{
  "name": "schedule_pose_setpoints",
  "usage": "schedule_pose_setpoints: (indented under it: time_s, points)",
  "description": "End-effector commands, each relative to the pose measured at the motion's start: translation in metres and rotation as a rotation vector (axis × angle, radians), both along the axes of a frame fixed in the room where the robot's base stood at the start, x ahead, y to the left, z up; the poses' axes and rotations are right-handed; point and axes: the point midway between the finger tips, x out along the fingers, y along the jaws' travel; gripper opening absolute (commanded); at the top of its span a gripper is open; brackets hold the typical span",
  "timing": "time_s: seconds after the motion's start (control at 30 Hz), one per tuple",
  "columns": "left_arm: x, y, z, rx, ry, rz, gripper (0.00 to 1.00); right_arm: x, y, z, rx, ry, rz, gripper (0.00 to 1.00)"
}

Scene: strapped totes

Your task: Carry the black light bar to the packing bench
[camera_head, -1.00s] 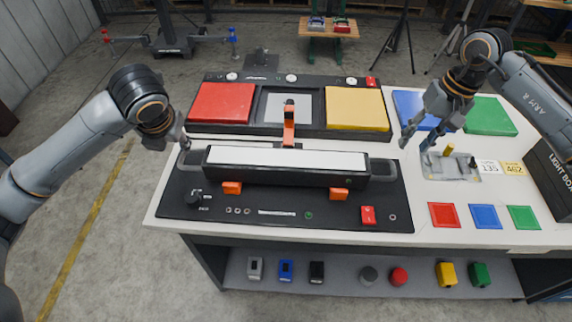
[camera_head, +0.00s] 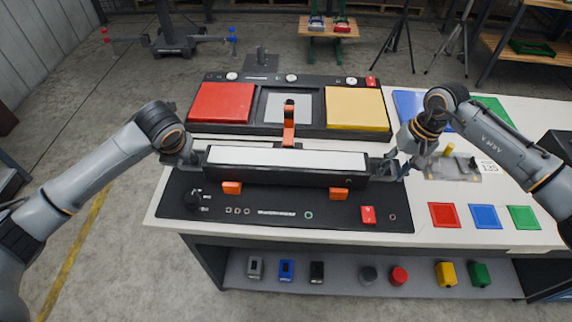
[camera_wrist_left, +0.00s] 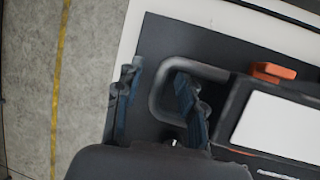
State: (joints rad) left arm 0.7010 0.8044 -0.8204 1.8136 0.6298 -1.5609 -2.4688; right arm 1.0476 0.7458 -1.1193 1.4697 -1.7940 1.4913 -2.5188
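The black light bar (camera_head: 286,175) lies across the dark mat on the white-topped table, with a white panel along its top and a loop handle at each end. Two orange blocks show at its front and an orange clamp (camera_head: 289,125) at its back middle. My left gripper (camera_head: 188,158) is at the bar's left handle. In the left wrist view its fingers (camera_wrist_left: 155,100) are apart, one outside the handle (camera_wrist_left: 163,92) and one at the inside of the loop. My right gripper (camera_head: 397,168) is at the right handle and hides most of it; its finger opening is unclear.
Behind the bar stands a black panel with red (camera_head: 222,102) and yellow (camera_head: 357,108) pads. A metal fixture (camera_head: 453,167) and coloured squares (camera_head: 485,216) lie to the right. Small coloured parts sit on the lower shelf (camera_head: 330,276). A wooden bench (camera_head: 329,31) stands on the floor behind.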

Motion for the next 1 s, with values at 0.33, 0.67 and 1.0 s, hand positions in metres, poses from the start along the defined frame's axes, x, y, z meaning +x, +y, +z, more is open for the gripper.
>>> schedule_pose_setpoints:
  time_s: [0.33,0.67,1.0]
  points:
    - [0.000,0.000,0.000,0.000,0.001,0.000,0.00,0.000,0.000,0.000,0.000,0.000,0.000,0.00]
    - [0.001,0.000,0.003,-0.001,-0.006,0.001,0.00,0.001,0.000,0.004,0.003,-0.005,-0.001,0.00]
    - [0.001,0.000,0.014,0.000,-0.005,0.001,0.00,0.002,0.000,0.014,0.002,-0.005,-0.001,0.00]
